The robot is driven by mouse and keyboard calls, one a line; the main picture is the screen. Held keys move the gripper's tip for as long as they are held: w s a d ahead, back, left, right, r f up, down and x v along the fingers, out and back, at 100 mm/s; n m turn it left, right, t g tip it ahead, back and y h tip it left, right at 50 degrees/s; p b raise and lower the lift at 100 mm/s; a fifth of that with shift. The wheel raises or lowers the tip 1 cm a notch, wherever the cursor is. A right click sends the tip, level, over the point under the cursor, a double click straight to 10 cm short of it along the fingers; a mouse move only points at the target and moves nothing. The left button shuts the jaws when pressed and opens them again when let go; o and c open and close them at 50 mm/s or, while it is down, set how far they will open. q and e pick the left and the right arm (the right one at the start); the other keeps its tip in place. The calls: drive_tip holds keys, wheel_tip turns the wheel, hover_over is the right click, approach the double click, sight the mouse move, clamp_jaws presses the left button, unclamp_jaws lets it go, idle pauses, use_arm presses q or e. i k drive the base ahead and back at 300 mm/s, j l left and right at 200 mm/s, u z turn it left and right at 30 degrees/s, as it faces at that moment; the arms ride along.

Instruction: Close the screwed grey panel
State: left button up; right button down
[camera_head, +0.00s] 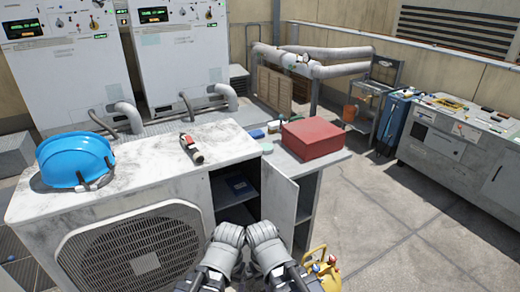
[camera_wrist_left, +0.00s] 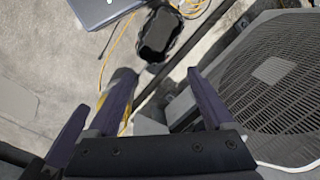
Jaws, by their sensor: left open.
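The grey panel (camera_head: 280,203) is a hinged door on the front of the condenser (camera_head: 150,165), beside its fan grille. It stands swung open, so the dark compartment (camera_head: 236,190) and a blue item (camera_head: 240,184) inside show. Any screws on the panel are too small to tell. In the head view two grey arm links of mine meet in front of the compartment's lower part, and no fingertips show. In the left wrist view my left gripper (camera_wrist_left: 160,82) is open with nothing between its fingers. My right gripper is not visible.
A blue hard hat (camera_head: 76,160) and a small handheld device (camera_head: 191,148) lie on the condenser top. A red box (camera_head: 313,138) sits right of it. A yellow object (camera_head: 322,268) stands on the floor near the open panel. The floor to the right is mostly clear.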

sight(280, 195)
drive_tip(key=l+u, duration=0.15)
drive_tip(key=u, duration=0.5)
drive_tip(key=l+u, duration=0.4)
drive_tip(key=l, duration=0.15)
drive_tip(key=l+u, duration=0.4)
drive_tip(key=l, duration=0.15)
drive_tip(key=k+l, duration=0.1)
drive_tip(key=l, duration=0.35)
drive_tip(key=k+l+u, duration=0.1)
drive_tip(key=l, duration=0.3)
drive_tip(key=k+l, duration=0.15)
drive_tip(key=l, duration=0.3)
drive_tip(key=k+l+u, duration=0.1)
drive_tip(key=l, duration=0.3)
drive_tip(key=k+l, duration=0.15)
drive_tip(key=l, duration=0.3)
drive_tip(key=k+l+u, duration=0.1)
drive_tip(key=l, duration=0.3)
drive_tip(key=k+l+u, duration=0.1)
drive_tip(key=l, duration=0.3)
drive_tip(key=k, duration=0.05)
